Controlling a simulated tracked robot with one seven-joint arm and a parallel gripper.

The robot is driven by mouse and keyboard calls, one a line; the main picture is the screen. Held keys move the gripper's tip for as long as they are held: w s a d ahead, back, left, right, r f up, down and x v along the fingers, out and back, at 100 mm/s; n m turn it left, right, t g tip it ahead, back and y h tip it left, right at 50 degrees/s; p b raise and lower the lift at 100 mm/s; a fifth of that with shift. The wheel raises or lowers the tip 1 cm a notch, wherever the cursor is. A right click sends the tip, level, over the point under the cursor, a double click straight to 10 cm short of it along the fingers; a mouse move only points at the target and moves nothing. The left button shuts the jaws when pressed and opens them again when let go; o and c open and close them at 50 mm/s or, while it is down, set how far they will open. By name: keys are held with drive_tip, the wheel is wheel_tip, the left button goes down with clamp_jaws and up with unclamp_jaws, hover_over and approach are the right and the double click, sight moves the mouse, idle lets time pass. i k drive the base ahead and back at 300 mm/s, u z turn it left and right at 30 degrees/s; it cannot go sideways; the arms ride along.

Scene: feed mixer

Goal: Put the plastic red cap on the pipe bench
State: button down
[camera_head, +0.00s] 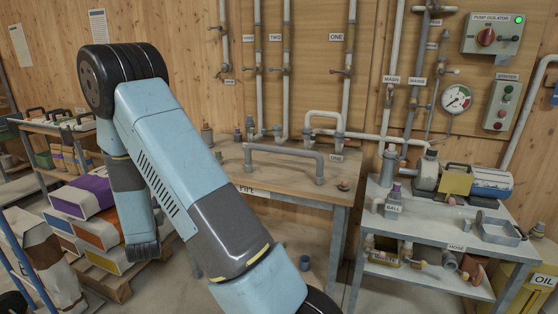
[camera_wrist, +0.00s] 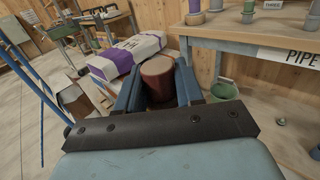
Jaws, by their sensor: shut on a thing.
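My gripper (camera_wrist: 158,84) shows in the wrist view with its two blue fingers shut on a dull red, round cap (camera_wrist: 157,76). The cap is held off the floor, and its lower part is hidden by the gripper. In the head view I cannot make out the gripper or the cap past my arm. The pipe bench (camera_head: 225,165) stands in the middle of the head view, with a wooden top and a PIPE label. Its edge (camera_wrist: 255,43) is at the upper right in the wrist view, apart from the cap.
Stacked feed bags (camera_head: 90,198) lie left of the bench. A green bucket (camera_wrist: 224,90) is below the bench. A second bench (camera_head: 455,215) stands to the right.

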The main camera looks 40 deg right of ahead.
sight(267, 157)
drive_tip(key=z, duration=0.35)
drive_tip(key=i, duration=1.05)
drive_tip(key=u, duration=0.1)
